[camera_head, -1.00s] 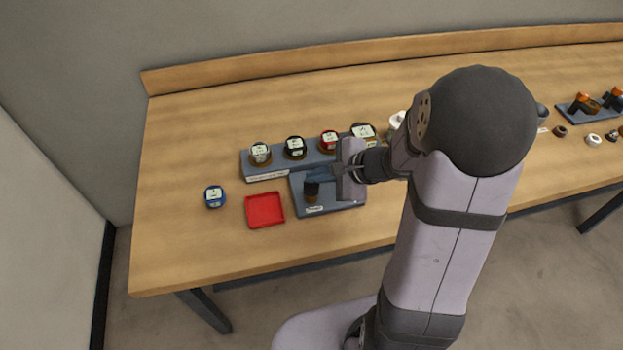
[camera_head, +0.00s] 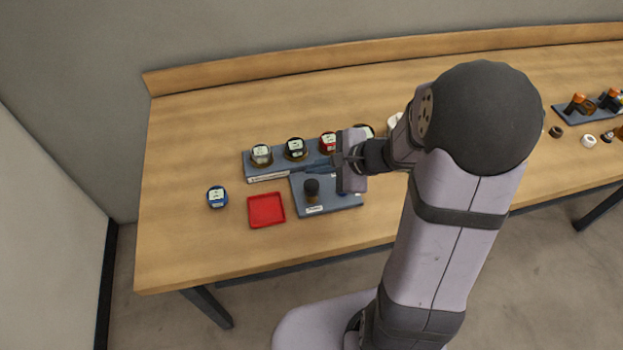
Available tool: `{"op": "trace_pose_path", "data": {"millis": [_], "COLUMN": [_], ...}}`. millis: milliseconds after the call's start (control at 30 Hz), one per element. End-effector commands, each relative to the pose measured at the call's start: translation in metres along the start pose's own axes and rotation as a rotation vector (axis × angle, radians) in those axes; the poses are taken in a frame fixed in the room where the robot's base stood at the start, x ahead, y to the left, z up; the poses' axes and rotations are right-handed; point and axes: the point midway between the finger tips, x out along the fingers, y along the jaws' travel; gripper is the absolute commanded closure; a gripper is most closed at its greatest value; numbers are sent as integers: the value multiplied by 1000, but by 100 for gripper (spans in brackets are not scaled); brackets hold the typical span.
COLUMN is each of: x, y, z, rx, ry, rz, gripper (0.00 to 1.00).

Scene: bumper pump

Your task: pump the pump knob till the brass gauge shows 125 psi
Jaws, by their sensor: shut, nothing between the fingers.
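The black pump knob (camera_head: 312,186) stands upright on a blue-grey base plate (camera_head: 340,203) with a small white label. A row of gauges stands on a bar behind it. The rightmost gauge (camera_head: 365,130) looked brass-rimmed a moment ago and is now largely hidden by my gripper; the other gauges have silver (camera_head: 262,154), black (camera_head: 296,148) and red (camera_head: 328,142) bodies. The dial readings are too small to read. My gripper (camera_head: 308,171) is shut and empty, pointing left, with its tips just above and behind the knob, seemingly apart from it.
A red tray (camera_head: 266,210) lies left of the plate, and a loose blue gauge (camera_head: 217,197) lies farther left. More parts and a second plate (camera_head: 590,108) are at the right.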

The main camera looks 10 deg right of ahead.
Motion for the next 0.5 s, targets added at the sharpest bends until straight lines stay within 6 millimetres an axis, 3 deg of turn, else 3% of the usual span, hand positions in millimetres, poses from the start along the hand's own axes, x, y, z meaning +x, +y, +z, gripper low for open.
{"op": "trace_pose_path", "data": {"millis": [200,500], "x": [-14,-15], "y": [-10,-11], "z": [10,11], "rx": [-1,0], "ry": [0,0], "rz": [0,0], "gripper": [100,100]}}
